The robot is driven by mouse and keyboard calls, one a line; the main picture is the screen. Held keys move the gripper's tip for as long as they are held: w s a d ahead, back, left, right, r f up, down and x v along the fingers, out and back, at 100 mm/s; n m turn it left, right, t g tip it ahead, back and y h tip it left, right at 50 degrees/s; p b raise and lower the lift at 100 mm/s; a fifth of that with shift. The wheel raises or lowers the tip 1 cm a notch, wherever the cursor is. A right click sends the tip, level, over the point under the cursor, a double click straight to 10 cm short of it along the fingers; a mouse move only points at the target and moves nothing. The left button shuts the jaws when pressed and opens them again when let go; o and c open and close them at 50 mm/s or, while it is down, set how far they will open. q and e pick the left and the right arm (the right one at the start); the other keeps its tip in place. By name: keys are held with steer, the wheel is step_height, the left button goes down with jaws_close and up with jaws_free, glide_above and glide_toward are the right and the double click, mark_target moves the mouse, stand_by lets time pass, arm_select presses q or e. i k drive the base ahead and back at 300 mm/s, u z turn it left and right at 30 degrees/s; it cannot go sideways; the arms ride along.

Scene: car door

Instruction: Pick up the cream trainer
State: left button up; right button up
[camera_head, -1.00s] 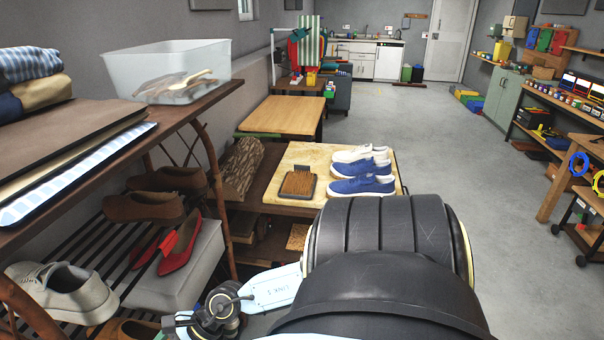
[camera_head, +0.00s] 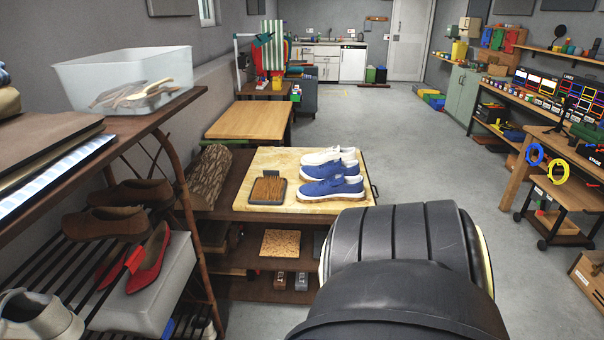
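A pale cream or off-white shoe (camera_head: 41,318) with laces sits on the slatted rack at the lower left, partly cut off by the picture edge. Another off-white shoe (camera_head: 322,156) stands on the light wooden board, behind two blue shoes (camera_head: 331,187) with white soles. I cannot tell for certain which pale shoe is the cream trainer. A thick black link of my own arm fills the lower middle right. Neither of my grippers shows in the view.
A dark shelf unit with brown shoes (camera_head: 117,222), red shoes (camera_head: 138,262) and a clear plastic bin (camera_head: 126,78) stands at the left. A brush-like block (camera_head: 268,188) lies on the board (camera_head: 235,195). Grey floor (camera_head: 430,165) is clear at the centre right.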

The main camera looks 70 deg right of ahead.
mark_target(349, 154)
steer(key=z, duration=3.35)
steer(key=k, duration=1.05)
steer(key=u, duration=0.95)
steer(key=i, duration=1)
